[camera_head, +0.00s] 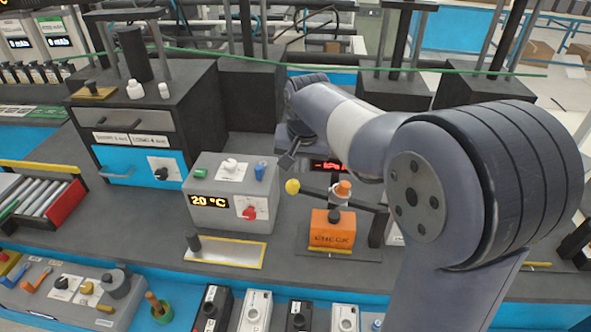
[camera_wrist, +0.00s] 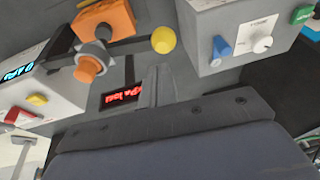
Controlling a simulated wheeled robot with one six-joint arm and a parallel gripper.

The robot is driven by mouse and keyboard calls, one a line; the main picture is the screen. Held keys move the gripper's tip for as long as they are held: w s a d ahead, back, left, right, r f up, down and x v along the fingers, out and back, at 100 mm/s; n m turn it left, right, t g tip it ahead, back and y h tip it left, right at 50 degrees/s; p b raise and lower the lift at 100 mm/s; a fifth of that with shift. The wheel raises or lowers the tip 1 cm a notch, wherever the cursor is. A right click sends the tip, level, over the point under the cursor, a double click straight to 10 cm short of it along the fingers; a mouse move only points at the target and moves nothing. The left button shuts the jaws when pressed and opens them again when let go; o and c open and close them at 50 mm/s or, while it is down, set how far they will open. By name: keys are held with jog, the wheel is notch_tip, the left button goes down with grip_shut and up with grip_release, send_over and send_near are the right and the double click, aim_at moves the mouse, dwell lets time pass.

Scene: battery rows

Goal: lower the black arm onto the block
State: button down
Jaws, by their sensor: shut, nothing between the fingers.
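The black arm (camera_head: 317,191) ends in a yellow ball (camera_head: 292,186) at its left and meets a dark post at its right. It passes above the orange block (camera_head: 331,232), with its ball end higher in the head view. An orange-topped knob (camera_head: 343,188) sits on the arm, and a dark stub shows between arm and block; I cannot tell whether they touch. My gripper (camera_head: 287,160) is shut and empty, above and behind the ball, apart from it. In the wrist view the ball (camera_wrist: 164,40), block (camera_wrist: 103,18) and knob (camera_wrist: 88,68) lie beyond my gripper (camera_wrist: 154,90).
A grey box (camera_head: 233,195) reading "20 °C" stands left of the ball. A red display (camera_head: 329,166) is behind the arm. A plate with a yellow edge (camera_head: 225,250) lies in front of the box. A large dark cabinet (camera_head: 145,120) stands at the back left.

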aim_at(288, 186)
jog(key=shift+a+f, duration=0.2)
jog(key=shift+f, duration=0.55)
jog(key=shift+a+f, duration=0.2)
jog(key=shift+f, duration=0.55)
jog(key=f+b, duration=0.1)
jog(key=f, duration=0.1)
jog(key=a+f+b, duration=0.1)
jog(key=f+b, duration=0.1)
jog(key=a+f+b, duration=0.1)
jog(key=f, duration=0.1)
jog(key=shift+w+a+f, duration=0.15)
jog(key=shift+f, duration=0.25)
jog(key=shift+r, duration=0.35)
notch_tip(288, 186, up, 4)
jog(key=p, duration=0.3)
jog(key=a+b+v, duration=0.1)
jog(key=a+v, duration=0.1)
jog(key=v, duration=0.7)
jog(key=shift+a+r, duration=0.15)
jog(key=shift+r, duration=0.15)
